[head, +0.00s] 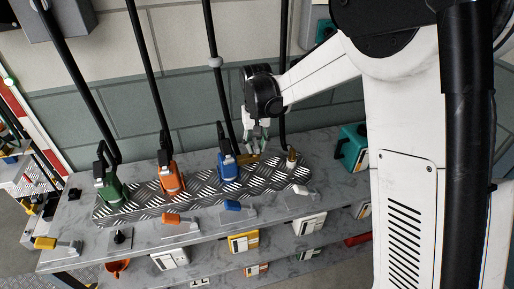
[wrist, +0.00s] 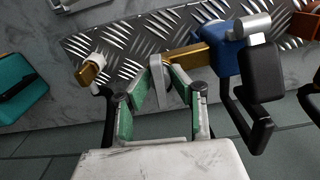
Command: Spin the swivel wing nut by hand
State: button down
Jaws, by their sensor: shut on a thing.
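The swivel wing nut (wrist: 157,80) shows as a small grey piece between my fingertips, at the end of a brass stem (wrist: 190,58). The stem comes out of a blue valve body (wrist: 222,62); in the head view, the blue valve (head: 228,167) stands on the diamond-plate block. My gripper (wrist: 160,80) has its green-padded fingers closed on the nut from both sides. In the head view my gripper (head: 256,146) reaches down just right of the blue valve. The fingers hide part of the nut, so its exact shape cannot be told.
Green (head: 109,187) and orange (head: 171,180) valves stand left on the diamond-plate block (head: 135,208). A brass fitting (head: 291,158) stands to the right. Black hoses rise behind. A teal box (head: 352,147) sits on the grey bench at right.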

jog(key=shift+n, duration=1.1)
jog(key=shift+b, duration=0.3)
jog(key=n+b, duration=0.1)
jog(key=n, duration=0.2)
jog(key=shift+f, duration=0.1)
jog(key=shift+n, duration=0.9)
jog(key=n+b, duration=0.1)
jog(key=n, duration=0.2)
jog(key=shift+n, duration=0.9)
